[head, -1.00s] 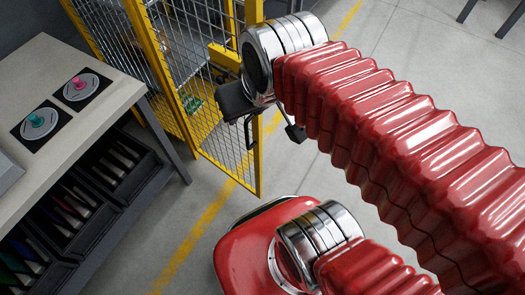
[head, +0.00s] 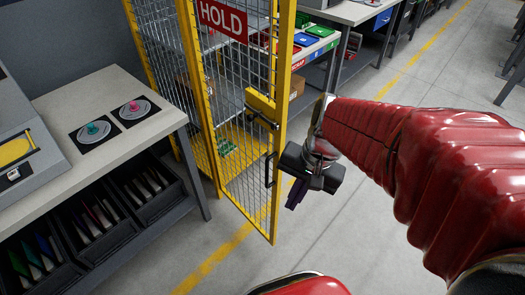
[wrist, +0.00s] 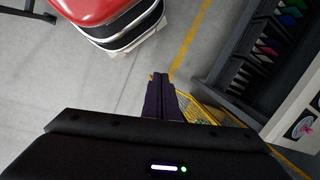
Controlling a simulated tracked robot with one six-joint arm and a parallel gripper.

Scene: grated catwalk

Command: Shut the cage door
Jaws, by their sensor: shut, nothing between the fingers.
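The cage door (head: 248,178) is a yellow-framed wire mesh panel standing ajar, swung out over the floor. A dark upright pull handle (head: 269,170) and a latch (head: 262,120) sit near its free edge. My gripper (head: 297,194) is just right of that free edge in the picture, shut and empty, its dark purple fingers pointing down. Whether it touches the door cannot be told. In the wrist view my shut fingers (wrist: 162,98) show centrally, with yellow mesh (wrist: 205,117) just right of them.
A workbench (head: 165,117) with two round fixtures and dark bins below stands left of the door. A red HOLD sign (head: 222,19) hangs on the cage. Another bench (head: 352,12) is behind. A yellow line (head: 215,260) runs along the floor.

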